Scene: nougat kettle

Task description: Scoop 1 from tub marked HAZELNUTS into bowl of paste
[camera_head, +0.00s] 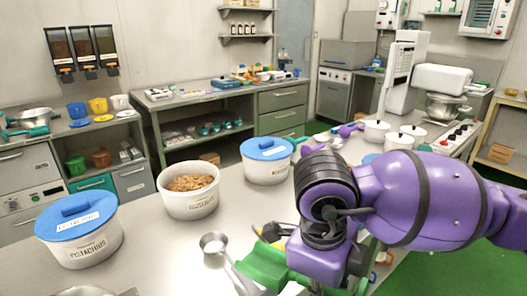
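The open white tub (188,206) stands mid-counter, heaped with brown nuts (190,183). Its front label seems to read HAZELNUTS but is small. A metal scoop (214,243) is at the front of the counter, left of my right arm. Its handle runs down toward the bottom edge, and its cup looks pale inside. My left gripper is out of view.
A blue-lidded tub marked PISTACHIOS (80,248) stands left of the open tub. Another blue-lidded tub (267,171) stands right of it. White lidded pots (376,132) stand farther back right. Bare counter lies between the open tub and scoop.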

